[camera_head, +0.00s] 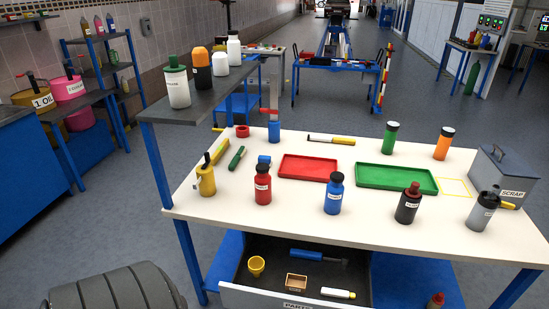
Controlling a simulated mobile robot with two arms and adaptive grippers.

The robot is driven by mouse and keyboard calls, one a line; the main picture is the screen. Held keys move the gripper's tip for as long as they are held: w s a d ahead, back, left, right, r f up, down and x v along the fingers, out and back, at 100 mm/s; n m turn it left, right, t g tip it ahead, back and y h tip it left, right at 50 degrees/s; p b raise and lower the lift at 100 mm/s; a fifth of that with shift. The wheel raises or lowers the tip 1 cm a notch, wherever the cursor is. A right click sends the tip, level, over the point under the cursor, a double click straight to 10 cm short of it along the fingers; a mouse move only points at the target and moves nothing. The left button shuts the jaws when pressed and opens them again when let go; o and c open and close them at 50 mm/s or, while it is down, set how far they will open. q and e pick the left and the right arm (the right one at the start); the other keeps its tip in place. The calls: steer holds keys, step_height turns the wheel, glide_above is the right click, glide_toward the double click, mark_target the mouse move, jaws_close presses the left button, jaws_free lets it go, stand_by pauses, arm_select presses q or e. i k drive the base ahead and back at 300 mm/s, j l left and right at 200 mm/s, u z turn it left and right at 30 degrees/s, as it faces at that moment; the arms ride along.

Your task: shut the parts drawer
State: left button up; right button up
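The parts drawer (240,297) is below the white workbench top at the bottom centre of the head view. It is pulled open, with its dark inside exposed and its white front toward me. The front carries a label reading PARTS, partly cut off by the lower picture edge. Inside lie a yellow cup (256,266), a small brown box (297,281), a blue-handled tool (318,256) and a white and yellow tube (338,293). Neither of my grippers is in view.
The white workbench (330,227) holds several bottles, a red tray (309,168), a green tray (396,178) and a grey SCRAP box (503,175). A dark raised shelf (203,95) stands at its left. A dark ribbed shape fills the lower left. Floor shows at left.

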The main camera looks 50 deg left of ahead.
mark_target(245, 291)
steer(key=u, duration=1.2)
